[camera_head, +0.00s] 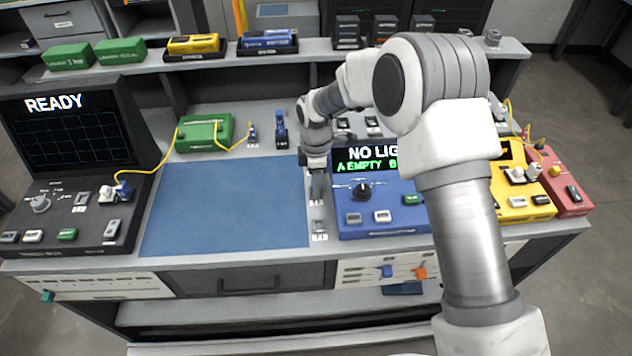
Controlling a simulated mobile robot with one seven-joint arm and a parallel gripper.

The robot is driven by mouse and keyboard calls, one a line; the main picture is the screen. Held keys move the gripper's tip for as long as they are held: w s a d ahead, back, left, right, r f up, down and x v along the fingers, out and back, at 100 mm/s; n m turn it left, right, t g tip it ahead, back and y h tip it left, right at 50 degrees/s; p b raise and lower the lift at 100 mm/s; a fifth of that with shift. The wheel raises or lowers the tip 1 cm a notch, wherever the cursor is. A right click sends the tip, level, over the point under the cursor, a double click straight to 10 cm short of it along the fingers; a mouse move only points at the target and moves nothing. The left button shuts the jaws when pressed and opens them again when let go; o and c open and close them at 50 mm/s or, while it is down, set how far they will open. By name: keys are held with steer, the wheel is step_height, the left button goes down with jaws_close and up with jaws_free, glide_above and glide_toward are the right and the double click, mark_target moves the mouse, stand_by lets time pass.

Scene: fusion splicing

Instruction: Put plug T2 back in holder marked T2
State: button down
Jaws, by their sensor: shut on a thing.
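My gripper (318,190) points down over the narrow strip between the blue mat and the blue instrument. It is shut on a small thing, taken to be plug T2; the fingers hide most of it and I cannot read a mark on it. A small grey holder (319,227) with a white label sits just in front of the gripper, close to the bench's front edge. Another label shows right under the fingertips, its holder mostly hidden. The labels are too small to read, so I cannot tell which holder is marked T2, or whether the held thing touches one.
The blue instrument (385,207) reading "NO LIG..." stands close right of the gripper. The blue mat (228,205) on the left is clear. A green box (203,132) with yellow cables and a blue tool (281,130) lie behind. A yellow instrument (517,207) stands farther right.

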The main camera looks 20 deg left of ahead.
steer(key=c, duration=0.5)
jaws_free()
step_height(320, 180, up, 17)
steer(key=p, duration=0.1)
steer(key=shift+r, duration=0.2)
